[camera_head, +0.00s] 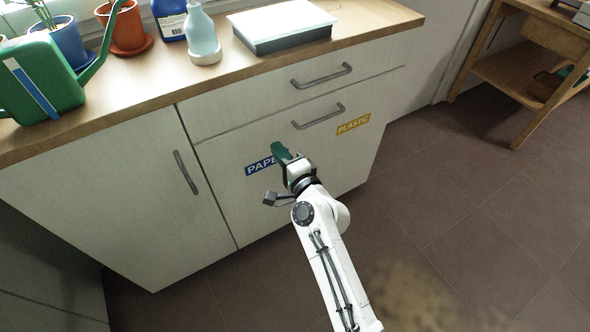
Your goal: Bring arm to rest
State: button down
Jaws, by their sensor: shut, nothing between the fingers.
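My gripper (280,151) is at the end of my white arm, in the middle of the head view. It points at the front of a white cabinet (230,180), over the end of a blue label that begins "PAPE". The gripper's fingers are dark green and together, with nothing seen between them. I cannot tell how far the fingertips are from the cabinet front.
The wooden counter top (360,22) carries a green watering can (40,85), potted plants, bottles and a white-topped box (283,24). Handles jut from the cabinet front. A wooden side table (540,60) stands at the right. Brown floor (470,200) is clear at right.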

jog(key=v, duration=0.7)
jog(key=shift+p, duration=0.3)
jog(key=s+d+f+n+g+h, duration=0.3)
jog(key=s+d+f+n+g, duration=0.25)
jog(key=s+d, duration=0.55)
jog(key=s+d+f+n+g+h, duration=0.4)
jog(key=s+d+f, duration=0.2)
jog(key=s+d, duration=0.4)
jog(key=s+d+r+g+h, duration=0.1)
jog(key=s+d+g+h, duration=0.1)
jog(key=s+d, duration=0.5)
jog(key=s+d+r+g+h, duration=0.15)
jog(key=s+d, duration=0.25)
jog(key=s, duration=0.5)
notch_tip(320, 180, up, 14)
jog(key=p, duration=1.4)
jog(key=shift+w+f+n+g, duration=0.2)
jog(key=shift+w+n+g, duration=0.1)
jog(key=shift+w+n, duration=0.15)
jog(key=shift+a, duration=0.1)
